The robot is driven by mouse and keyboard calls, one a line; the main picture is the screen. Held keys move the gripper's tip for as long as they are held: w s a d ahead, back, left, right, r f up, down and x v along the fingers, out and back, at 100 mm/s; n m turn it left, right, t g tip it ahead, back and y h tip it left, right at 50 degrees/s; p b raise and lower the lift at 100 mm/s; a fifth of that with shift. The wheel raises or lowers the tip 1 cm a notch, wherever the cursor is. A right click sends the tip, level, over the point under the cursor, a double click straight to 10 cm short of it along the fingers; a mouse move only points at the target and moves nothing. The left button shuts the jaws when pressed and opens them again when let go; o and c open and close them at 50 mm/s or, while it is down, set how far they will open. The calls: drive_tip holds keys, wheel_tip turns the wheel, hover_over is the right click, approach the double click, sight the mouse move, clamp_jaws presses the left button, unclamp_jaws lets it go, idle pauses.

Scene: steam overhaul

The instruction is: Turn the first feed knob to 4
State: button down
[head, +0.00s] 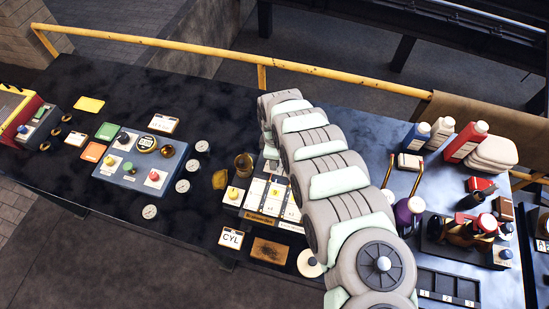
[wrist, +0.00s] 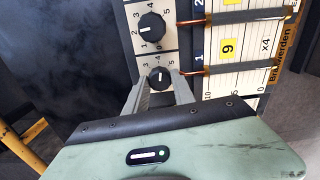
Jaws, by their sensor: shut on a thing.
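A panel in the wrist view carries two black feed knobs with white pointer marks and number scales. The upper knob (wrist: 151,27) is free of the gripper. My gripper (wrist: 160,88) has its two fingers on either side of the lower knob (wrist: 160,75) and is shut on it. The fingers hide the lower part of that knob and its scale. Small numbers show above it, but its exact setting is hard to read. In the head view my arm covers the gripper and the knobs.
In the head view, a blue control box (head: 125,175) stands left and several bottles (head: 465,142) stand right. A yellow rail (head: 190,50) runs along the back.

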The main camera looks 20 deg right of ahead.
drive_tip(key=shift+n, duration=0.8)
drive_tip(key=shift+f, duration=0.1)
drive_tip(key=c, duration=1.1)
unclamp_jaws()
drive_tip(key=shift+o, duration=0.2)
wheel_tip(320, 180, up, 11)
